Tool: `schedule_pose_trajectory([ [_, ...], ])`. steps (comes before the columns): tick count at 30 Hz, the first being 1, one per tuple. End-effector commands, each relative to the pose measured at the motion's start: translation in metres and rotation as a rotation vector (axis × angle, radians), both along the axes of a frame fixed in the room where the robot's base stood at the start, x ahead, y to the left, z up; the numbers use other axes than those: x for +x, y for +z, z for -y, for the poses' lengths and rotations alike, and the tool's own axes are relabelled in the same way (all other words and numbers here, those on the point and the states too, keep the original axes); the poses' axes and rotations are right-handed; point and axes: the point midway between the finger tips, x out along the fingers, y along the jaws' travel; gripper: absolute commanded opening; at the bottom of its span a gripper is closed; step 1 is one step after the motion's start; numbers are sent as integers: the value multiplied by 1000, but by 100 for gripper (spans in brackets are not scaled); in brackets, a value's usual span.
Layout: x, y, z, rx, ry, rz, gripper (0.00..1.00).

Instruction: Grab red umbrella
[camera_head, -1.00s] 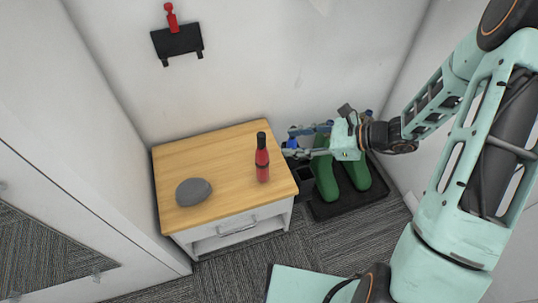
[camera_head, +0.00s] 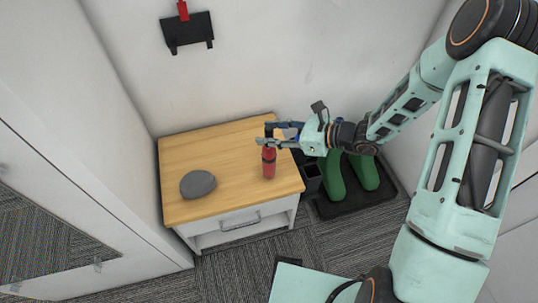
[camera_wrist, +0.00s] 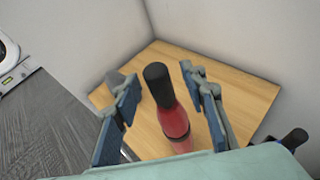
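The red umbrella (camera_head: 269,165), folded, with a red body and a black top, stands upright near the right edge of the wooden cabinet top. In the wrist view the umbrella (camera_wrist: 174,122) sits between my two fingers, its black end nearest the camera. My gripper (camera_head: 268,132) is at the umbrella's top end, reaching in from the right. In the wrist view my gripper (camera_wrist: 160,78) is open, with a gap on each side of the umbrella. The fingers hide part of the black top in the head view.
A grey rounded object (camera_head: 198,185) lies on the left of the cabinet top (camera_head: 228,168). A dark bin (camera_head: 312,178) stands right of the cabinet. Green boots (camera_head: 335,178) stand on a black tray (camera_head: 345,210). A black rack (camera_head: 188,32) is on the wall.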

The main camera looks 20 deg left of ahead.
Motion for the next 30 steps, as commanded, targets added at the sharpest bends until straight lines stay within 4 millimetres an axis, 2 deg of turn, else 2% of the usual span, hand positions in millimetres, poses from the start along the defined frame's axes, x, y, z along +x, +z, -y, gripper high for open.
schedule_pose_trajectory([
  [8,0,-1,-4,-1,0,0,39],
  [19,0,-1,-3,0,0,0,0],
  [30,1,-1,-3,1,0,1,0],
])
